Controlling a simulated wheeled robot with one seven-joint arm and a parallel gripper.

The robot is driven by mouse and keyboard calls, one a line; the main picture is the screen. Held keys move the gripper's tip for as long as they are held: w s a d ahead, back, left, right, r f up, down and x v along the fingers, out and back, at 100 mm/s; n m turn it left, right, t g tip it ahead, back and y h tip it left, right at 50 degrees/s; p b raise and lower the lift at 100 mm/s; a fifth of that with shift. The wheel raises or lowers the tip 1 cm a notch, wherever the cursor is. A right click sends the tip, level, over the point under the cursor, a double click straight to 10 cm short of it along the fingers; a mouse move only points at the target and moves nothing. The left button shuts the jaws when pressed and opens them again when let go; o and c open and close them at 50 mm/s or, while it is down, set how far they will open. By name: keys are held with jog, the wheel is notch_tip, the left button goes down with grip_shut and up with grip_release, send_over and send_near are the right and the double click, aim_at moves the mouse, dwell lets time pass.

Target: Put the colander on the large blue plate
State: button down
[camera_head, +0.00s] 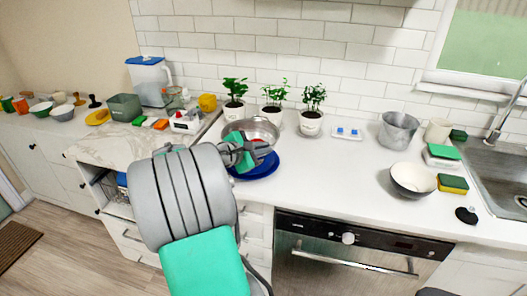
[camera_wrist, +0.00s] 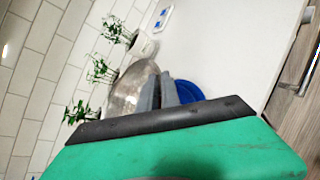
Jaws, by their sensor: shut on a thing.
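The colander (camera_head: 262,126), a shiny metal bowl, is at the middle of the counter in the head view, in front of the potted plants. It also shows in the wrist view (camera_wrist: 128,88). My gripper (camera_head: 246,152) is shut on its near rim; the fingers (camera_wrist: 163,92) hide part of it in the wrist view. The large blue plate (camera_head: 262,172) lies below and in front of the colander, partly covered by my gripper and the colander. The plate also shows beyond the fingers in the wrist view (camera_wrist: 188,91). I cannot tell whether colander and plate touch.
Three potted plants (camera_head: 310,121) stand close behind the colander. A metal pot (camera_head: 398,131), a white bowl (camera_head: 412,181) and sponges (camera_head: 453,184) are to the right near the sink (camera_head: 503,185). The counter right of the plate is clear.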

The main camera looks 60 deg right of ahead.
jog(key=shift+f, duration=0.55)
jog(key=c, duration=2)
grip_release()
jog(key=shift+f, duration=0.25)
jog(key=o, duration=0.4)
jog(key=shift+o, duration=0.2)
jog(key=shift+r, duration=0.1)
